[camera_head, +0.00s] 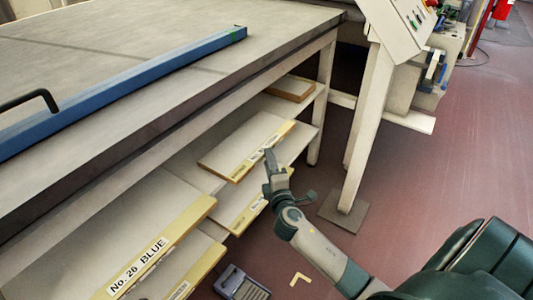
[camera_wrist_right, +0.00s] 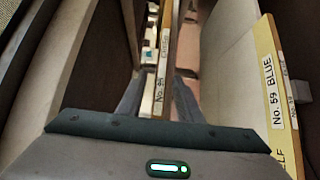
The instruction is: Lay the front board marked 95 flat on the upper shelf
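In the wrist view the yellow edge of the board marked No. 95 (camera_wrist_right: 161,84) runs between the fingers of my right gripper (camera_wrist_right: 160,95). The fingers stand apart with a gap beside the edge; I cannot tell whether one touches it. In the head view my right gripper (camera_head: 269,163) is at the front edge of a pale board (camera_head: 243,143), probably the same one, whose label is too small to read. My left gripper is not in view.
A board marked No. 59 BLUE (camera_wrist_right: 268,90) is beside my gripper in the wrist view. A No. 26 BLUE board (camera_head: 150,258) is at the left. A blue bar (camera_head: 130,88) lies on the table top (camera_head: 90,45). A post (camera_head: 368,115) stands to the right.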

